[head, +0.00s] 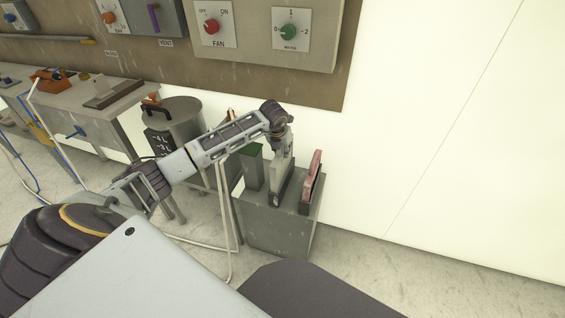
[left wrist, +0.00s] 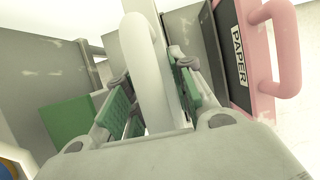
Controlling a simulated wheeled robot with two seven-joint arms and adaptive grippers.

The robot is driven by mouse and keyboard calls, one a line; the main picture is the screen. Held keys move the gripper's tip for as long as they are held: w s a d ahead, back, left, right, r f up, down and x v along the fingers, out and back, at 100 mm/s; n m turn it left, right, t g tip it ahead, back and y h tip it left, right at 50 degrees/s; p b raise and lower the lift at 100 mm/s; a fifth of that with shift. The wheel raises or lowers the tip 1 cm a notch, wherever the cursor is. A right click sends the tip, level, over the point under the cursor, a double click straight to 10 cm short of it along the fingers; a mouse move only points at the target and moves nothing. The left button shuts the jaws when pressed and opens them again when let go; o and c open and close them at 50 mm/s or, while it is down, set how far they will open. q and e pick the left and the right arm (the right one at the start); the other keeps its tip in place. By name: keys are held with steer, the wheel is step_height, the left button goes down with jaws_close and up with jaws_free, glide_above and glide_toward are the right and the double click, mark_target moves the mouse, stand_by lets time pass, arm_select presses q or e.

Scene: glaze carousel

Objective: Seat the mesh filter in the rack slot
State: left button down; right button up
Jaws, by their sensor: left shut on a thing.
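A pale grey-white filter with a white handle, apparently the mesh filter (head: 282,174), stands upright at the middle of the grey rack (head: 270,226). My left gripper (head: 281,145) is above it, shut on the handle; in the left wrist view the green-padded fingers (left wrist: 155,92) close on both sides of the white handle (left wrist: 150,65). No label shows on this filter. I cannot tell how deep its lower edge sits in the slot. A pink filter (head: 312,175) marked PAPER in the left wrist view (left wrist: 262,40) stands to its right. My right gripper is not in view.
A grey block with a green top (head: 251,150) stands left of the held filter on the rack. A grey drum (head: 178,120) and a workbench (head: 95,100) are further left. A control panel (head: 262,45) hangs above. The floor to the right is clear.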

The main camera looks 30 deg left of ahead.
arm_select(q)
steer(key=shift+f, duration=0.2)
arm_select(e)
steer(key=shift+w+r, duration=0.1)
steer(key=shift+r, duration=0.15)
arm_select(q)
step_height(320, 180, down, 4)
steer(key=shift+f+b, duration=0.15)
steer(key=shift+b, duration=0.3)
steer(key=shift+f, duration=0.5)
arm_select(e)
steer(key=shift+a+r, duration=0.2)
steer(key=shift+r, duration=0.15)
